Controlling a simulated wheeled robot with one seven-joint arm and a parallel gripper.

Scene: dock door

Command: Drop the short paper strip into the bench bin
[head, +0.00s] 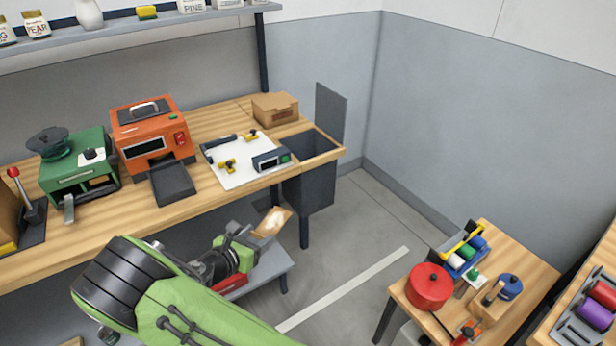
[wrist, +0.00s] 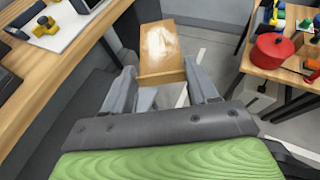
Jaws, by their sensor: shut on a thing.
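My gripper (head: 256,238) is shut on a short, flat tan piece with a whitish patch (head: 273,221). In the wrist view the same piece sticks out beyond the fingers of my gripper (wrist: 160,74). It is the only short strip-like thing in view; I cannot tell for certain that it is paper. The bench bin (head: 309,189) is a dark grey box set in the right end of the wooden bench, open at the top. My gripper is in front of the bench, left of the bin and lower in the picture, apart from it.
On the bench (head: 215,190) stand a green machine (head: 78,168), an orange machine (head: 150,135), a white board with fittings (head: 240,165) and a cardboard box (head: 275,108). A small table with a red pot (head: 429,287) stands at right. Floor between is clear, with a pale line.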

